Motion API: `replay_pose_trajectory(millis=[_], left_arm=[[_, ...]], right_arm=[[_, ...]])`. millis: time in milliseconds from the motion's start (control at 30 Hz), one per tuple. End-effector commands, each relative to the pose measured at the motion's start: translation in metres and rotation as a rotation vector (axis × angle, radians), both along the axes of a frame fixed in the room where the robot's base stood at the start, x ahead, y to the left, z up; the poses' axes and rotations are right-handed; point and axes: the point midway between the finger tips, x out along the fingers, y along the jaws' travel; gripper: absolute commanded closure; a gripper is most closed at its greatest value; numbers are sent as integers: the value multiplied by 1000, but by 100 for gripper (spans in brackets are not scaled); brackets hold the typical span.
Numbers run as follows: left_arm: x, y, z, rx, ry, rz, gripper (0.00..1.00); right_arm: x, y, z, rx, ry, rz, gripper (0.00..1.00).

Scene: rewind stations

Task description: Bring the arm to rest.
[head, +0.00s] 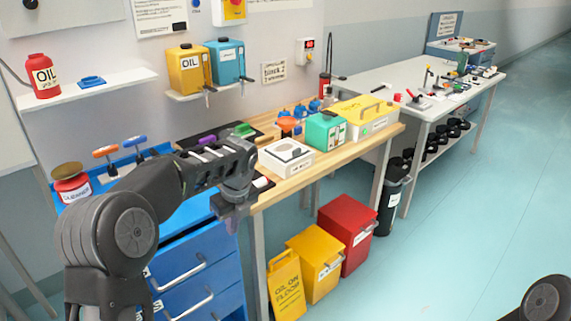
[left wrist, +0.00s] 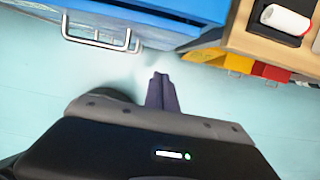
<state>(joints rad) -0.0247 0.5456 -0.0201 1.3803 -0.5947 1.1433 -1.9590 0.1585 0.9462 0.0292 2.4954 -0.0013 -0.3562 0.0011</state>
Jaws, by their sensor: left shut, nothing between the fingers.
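My left arm comes in from the left in the head view, raised and bent, with its gripper (head: 229,212) hanging in front of the workbench edge beside the blue drawer cabinet. In the left wrist view the gripper's purple fingers (left wrist: 161,92) are together with nothing between them, over pale floor. My right gripper is out of sight; only a dark round piece of my own body shows at the lower right of the head view.
The blue cabinet (head: 200,270) and wooden workbench (head: 300,179) stand close to the left gripper. A yellow bin (head: 314,262), a red bin (head: 345,233) and a yellow floor sign (head: 286,290) stand below. Open floor (head: 450,230) lies to the right.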

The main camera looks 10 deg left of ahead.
Motion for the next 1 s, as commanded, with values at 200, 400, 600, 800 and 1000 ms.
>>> replay_pose_trajectory(millis=[200,400,600,800,1000], left_arm=[[8,-2,1,-24,-53,102,100],[37,-46,-24,-253,-249,459,100],[4,-143,-135,-656,-221,1104,100],[-108,-200,-243,-819,-17,1822,100],[-243,-217,-301,-693,127,2260,100]], right_arm=[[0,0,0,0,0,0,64],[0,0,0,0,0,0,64],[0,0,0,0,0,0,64],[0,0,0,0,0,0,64],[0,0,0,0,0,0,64]])
